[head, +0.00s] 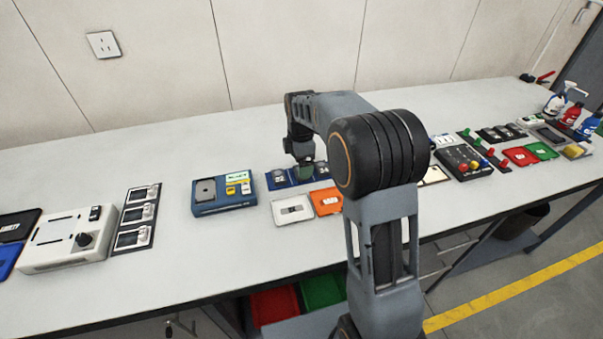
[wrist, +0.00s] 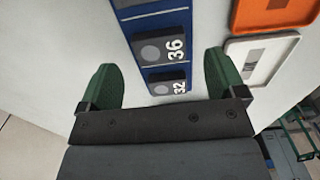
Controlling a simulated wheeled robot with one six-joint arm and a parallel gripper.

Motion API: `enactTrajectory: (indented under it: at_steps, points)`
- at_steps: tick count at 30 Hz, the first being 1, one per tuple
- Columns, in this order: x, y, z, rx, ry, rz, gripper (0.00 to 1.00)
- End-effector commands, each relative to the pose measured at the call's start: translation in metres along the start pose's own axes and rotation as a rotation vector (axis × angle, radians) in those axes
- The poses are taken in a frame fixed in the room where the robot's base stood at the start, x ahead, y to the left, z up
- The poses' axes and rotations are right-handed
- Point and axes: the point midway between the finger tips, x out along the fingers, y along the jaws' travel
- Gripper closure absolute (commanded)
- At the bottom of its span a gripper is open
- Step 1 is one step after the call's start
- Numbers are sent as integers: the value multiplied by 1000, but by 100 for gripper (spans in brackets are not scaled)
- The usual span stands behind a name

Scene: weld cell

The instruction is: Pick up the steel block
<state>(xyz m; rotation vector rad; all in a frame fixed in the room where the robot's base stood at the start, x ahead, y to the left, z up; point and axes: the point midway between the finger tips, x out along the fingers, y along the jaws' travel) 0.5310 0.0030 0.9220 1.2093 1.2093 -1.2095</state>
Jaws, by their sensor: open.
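My gripper (head: 305,172) hangs low over the blue numbered strip (head: 276,180) in the head view. In the wrist view its two green fingers stand wide apart, and the gripper (wrist: 160,66) is open with nothing held. Between the fingers lies the strip (wrist: 151,22) with dark pieces marked 36 (wrist: 152,52) and 32 (wrist: 159,88), each with a round grey disc. A small grey piece (wrist: 250,58) lies in a white tray (wrist: 272,72), right of the fingers; the tray also shows in the head view (head: 281,220). I cannot tell for certain which piece is the steel block.
An orange tray (head: 322,208) lies right of the white tray. A blue device (head: 222,207) stands left of the strip. A white box with a knob (head: 60,245) is at far left. Bare bench (head: 165,275) lies in front of the devices. My arm hides part of the bench.

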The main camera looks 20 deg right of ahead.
Motion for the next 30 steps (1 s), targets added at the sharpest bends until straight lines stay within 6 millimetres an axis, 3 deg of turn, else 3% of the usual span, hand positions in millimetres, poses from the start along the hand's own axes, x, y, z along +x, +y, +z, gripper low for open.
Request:
enactTrajectory:
  at_steps: [6,17,30]
  points:
    - [27,0,-1,0,0,-1,11]
    - [33,0,-1,0,0,0,12]
    - [32,0,-1,0,0,0,54]
